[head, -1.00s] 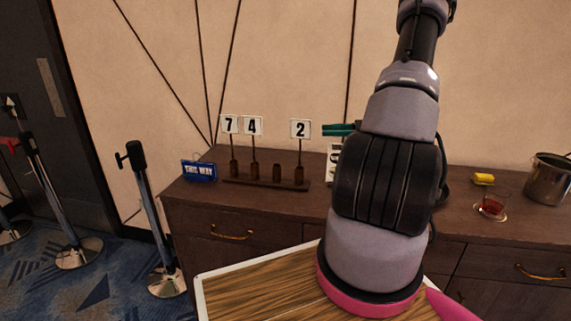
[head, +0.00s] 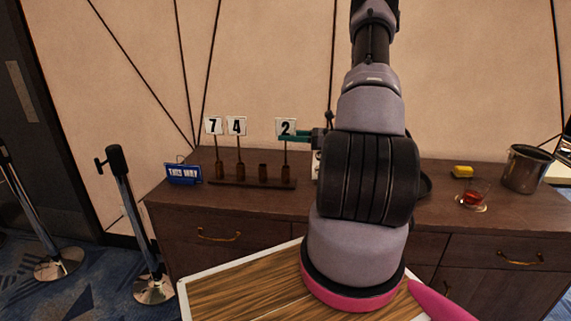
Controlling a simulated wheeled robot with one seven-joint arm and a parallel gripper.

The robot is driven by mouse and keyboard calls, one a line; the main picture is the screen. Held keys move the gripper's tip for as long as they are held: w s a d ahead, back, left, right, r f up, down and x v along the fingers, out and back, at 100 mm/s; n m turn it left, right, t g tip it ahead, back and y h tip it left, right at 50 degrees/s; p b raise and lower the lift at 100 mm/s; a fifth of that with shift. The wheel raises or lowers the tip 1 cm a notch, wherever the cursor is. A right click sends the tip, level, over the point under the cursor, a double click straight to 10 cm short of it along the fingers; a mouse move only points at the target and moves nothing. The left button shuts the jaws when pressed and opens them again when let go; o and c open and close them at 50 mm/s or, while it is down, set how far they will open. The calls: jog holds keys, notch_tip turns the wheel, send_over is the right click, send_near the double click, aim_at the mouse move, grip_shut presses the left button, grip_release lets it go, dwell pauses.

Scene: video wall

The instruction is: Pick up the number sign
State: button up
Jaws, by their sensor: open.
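Three white number signs on thin sticks stand upright in a dark wooden rack (head: 225,183) on the sideboard: a 7 (head: 213,125), a 4 (head: 236,126) and a 2 (head: 286,126). One holder (head: 263,172), between the 4 and the 2, is empty. My gripper (head: 283,137) has green fingers and is open. It points left, with its fingertips at the stick of the 2, just under the plate. I cannot tell whether the stick is between the fingers or behind them. A white item (head: 316,166) beside the rack is mostly hidden by my arm.
A blue THIS WAY sign (head: 184,174) stands left of the rack on the sideboard (head: 235,207). A yellow block (head: 462,171), a glass with red liquid (head: 472,198) and a metal pot (head: 525,169) stand at the right. Stanchion posts (head: 131,215) stand on the floor at the left.

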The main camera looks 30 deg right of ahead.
jog(key=shift+w+a, duration=0.2)
jog(key=shift+a, duration=0.15)
jog(key=shift+c, duration=0.3)
grip_shut()
dwell(1.0)
